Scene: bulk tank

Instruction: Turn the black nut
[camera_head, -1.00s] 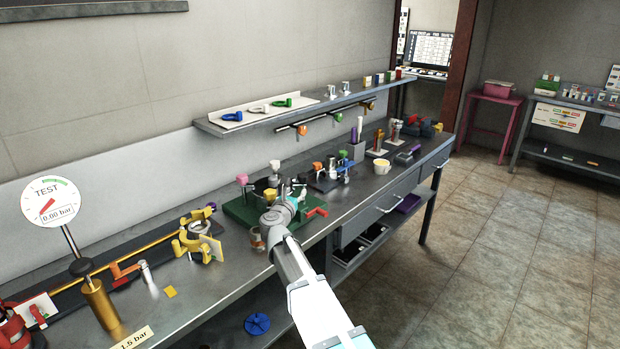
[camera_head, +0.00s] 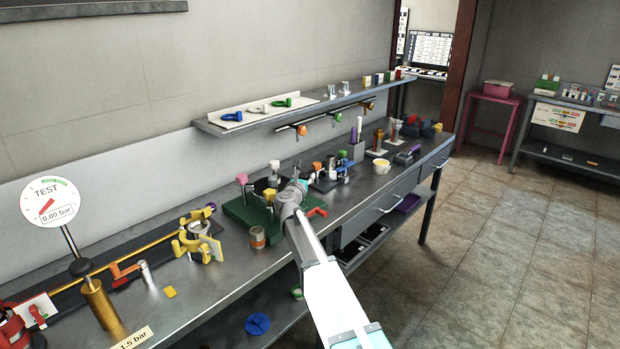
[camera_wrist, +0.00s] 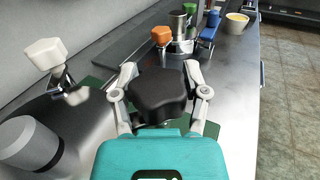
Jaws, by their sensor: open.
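The black nut (camera_wrist: 160,95), a chunky dark block with rounded corners, shows large in the middle of the wrist view. My gripper (camera_wrist: 160,72) is open, with one grey finger on the left of the nut and one on the right. Whether either finger touches it I cannot tell. What lies beneath the nut is hidden by it and by my gripper's teal body. In the head view my gripper (camera_head: 298,187) is over the right part of the green base plate (camera_head: 238,214), and I cannot make out the nut there.
A white knob (camera_wrist: 44,53) stands left in the wrist view, beside a grey cylinder (camera_wrist: 28,145). An orange knob (camera_wrist: 161,35) and a metal cup (camera_wrist: 183,25) are beyond the nut. A red handle (camera_head: 317,212) sits right of my arm. A jar (camera_head: 257,237) stands at the plate's front.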

